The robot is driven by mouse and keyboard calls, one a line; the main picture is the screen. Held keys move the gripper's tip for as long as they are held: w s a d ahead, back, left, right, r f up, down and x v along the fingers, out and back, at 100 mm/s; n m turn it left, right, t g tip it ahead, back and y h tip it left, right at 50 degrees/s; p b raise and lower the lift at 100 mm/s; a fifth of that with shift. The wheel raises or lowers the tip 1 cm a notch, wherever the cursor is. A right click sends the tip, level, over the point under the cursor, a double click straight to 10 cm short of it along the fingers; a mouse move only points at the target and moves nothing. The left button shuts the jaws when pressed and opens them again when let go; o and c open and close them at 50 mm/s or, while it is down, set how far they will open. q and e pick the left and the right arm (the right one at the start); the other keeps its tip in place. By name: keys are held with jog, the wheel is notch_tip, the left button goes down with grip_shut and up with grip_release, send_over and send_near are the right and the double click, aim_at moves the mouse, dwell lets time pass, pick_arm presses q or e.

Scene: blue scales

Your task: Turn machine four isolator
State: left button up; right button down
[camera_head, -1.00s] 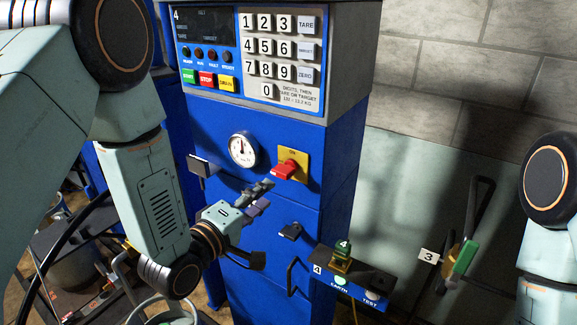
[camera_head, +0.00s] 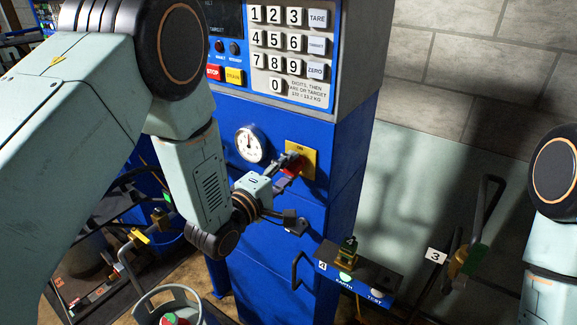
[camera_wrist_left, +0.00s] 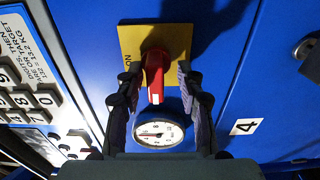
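The red isolator handle (camera_head: 294,168) sits on a yellow plate (camera_head: 309,159) on the blue front of machine four, right of a round dial (camera_head: 250,144). My left gripper (camera_head: 287,162) is at the handle and partly hides it. In the left wrist view, the red handle (camera_wrist_left: 155,72) lies between the two fingers of the left gripper (camera_wrist_left: 154,78), over the yellow plate (camera_wrist_left: 130,45). Gaps show on both sides of the handle, so the fingers are open around it. An "ON" mark shows at the plate's edge. My right gripper is out of view.
A keypad (camera_head: 290,45) is above the isolator. Below right, a small shelf (camera_head: 375,275) carries a green-topped brass part (camera_head: 347,255). A black lever handle (camera_head: 485,210) stands by a "3" tag (camera_head: 436,256). A gas cylinder (camera_head: 175,305) stands at lower left.

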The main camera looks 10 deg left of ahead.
pick_arm(q)
jog(key=shift+s+d+r, duration=0.35)
jog(key=shift+s+r, duration=0.05)
jog(key=shift+s, duration=0.05)
jog(key=shift+w+a+f, duration=0.15)
jog(key=shift+w+f, duration=0.2)
jog(key=shift+w, duration=0.2)
jog(key=c, duration=0.4)
jog(key=shift+c, duration=0.9)
jog(key=shift+s+r, duration=0.1)
jog(key=shift+s, duration=0.15)
grip_shut()
